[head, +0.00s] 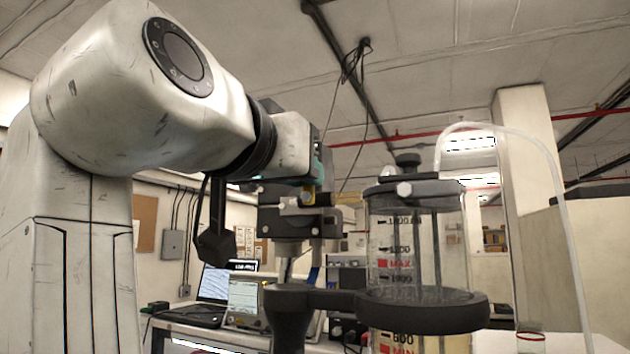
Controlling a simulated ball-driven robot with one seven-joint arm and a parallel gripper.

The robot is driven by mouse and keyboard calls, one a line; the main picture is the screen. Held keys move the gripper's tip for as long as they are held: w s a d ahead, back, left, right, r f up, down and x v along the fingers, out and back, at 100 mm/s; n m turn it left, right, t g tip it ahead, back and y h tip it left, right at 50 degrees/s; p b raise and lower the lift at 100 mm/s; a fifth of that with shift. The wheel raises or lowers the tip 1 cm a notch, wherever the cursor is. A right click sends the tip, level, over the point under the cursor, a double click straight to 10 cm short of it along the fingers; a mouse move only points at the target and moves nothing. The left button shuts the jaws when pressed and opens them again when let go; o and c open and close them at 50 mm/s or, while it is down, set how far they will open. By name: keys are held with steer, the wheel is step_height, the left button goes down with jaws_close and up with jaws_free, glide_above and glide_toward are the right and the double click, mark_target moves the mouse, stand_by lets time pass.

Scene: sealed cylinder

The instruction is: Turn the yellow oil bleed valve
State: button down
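A clear graduated cylinder (412,240) with a dark cap, a dark ring clamp around its lower part and yellowish liquid at its bottom stands right of centre. A small yellow-tan piece (348,198) shows at its upper left, just right of my gripper; it may be the yellow oil bleed valve, but I cannot be sure. My gripper (322,215) is at the end of my arm, left of the cylinder's top. It is seen from the side and partly overlaps the yellow piece, so its opening and any contact are unclear.
The dark ring clamp (425,312) reaches left to a thick dark post (289,318). A clear hose (555,170) arches over the right side. A laptop (212,290) stands on a bench behind. A pale pillar (530,160) is at the right.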

steer(key=shift+f, duration=0.2)
steer(key=c, duration=1.1)
jaws_free()
steer(key=shift+r, duration=0.15)
